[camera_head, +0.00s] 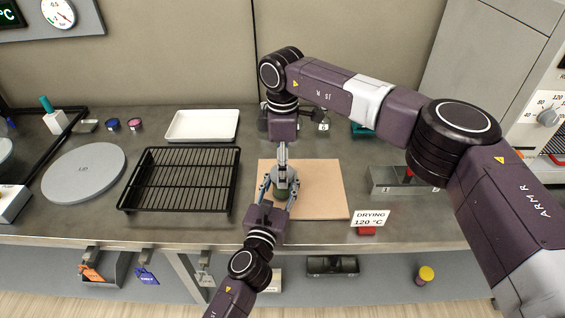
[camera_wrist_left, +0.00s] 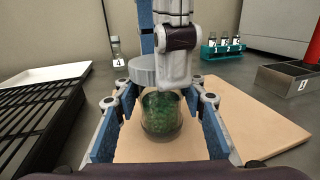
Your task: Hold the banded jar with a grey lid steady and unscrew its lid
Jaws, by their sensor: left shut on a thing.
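The jar (camera_wrist_left: 161,116) is clear, with dark green contents, and stands upright on a tan board (camera_head: 322,190). No band can be made out on it. My left gripper (camera_head: 279,190) is shut on the jar, one finger on each side, as the left wrist view shows. The grey lid (camera_wrist_left: 145,70) is at the jar's top; a finger of my right gripper hides part of it, and I cannot tell if it is seated or loose. My right gripper (camera_head: 282,163) comes down from above with its fingers at the lid. Its grip on the lid is unclear.
A black wire rack (camera_head: 181,183) stands left of the board, with a grey disc (camera_head: 84,173) beyond it. A white tray (camera_head: 202,125) lies behind. A metal holder (camera_head: 391,180) and a drying sign (camera_head: 370,218) are to the right. A teal vial rack (camera_wrist_left: 222,50) stands behind.

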